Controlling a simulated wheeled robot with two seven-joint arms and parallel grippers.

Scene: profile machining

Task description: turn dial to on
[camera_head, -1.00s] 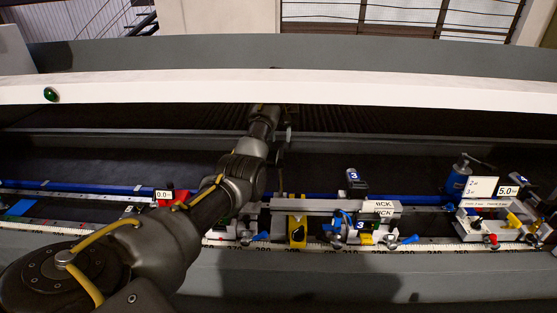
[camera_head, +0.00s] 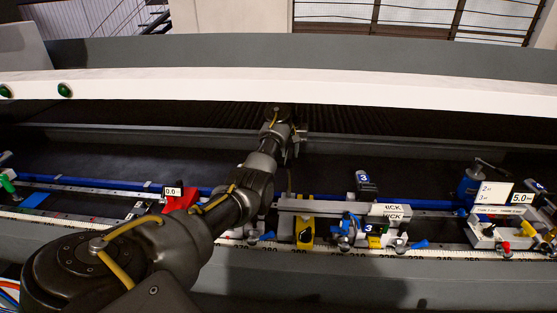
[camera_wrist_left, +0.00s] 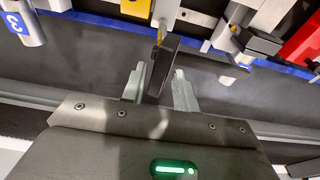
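No dial marked "on" can be made out. A small measuring unit (camera_head: 500,230) with a white label, a "5.0" display and small knobs stands at the right; any dial on it is too small to tell. My left gripper (camera_head: 292,145) is over the dark bed, far to the left of this unit. In the left wrist view my gripper's two grey fingers (camera_wrist_left: 160,88) are apart. A black bar-shaped handle (camera_wrist_left: 163,65) with a yellow stem shows between and beyond them, with no clear grip on it. My right gripper is not in view.
A white rail (camera_head: 400,93) with green buttons (camera_head: 64,90) crosses the back. Along the front scale (camera_head: 430,250) sit a red part (camera_head: 181,200), a yellow clamp (camera_head: 305,233), blue levers and a blue cylinder (camera_head: 468,188). The dark bed is mostly clear.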

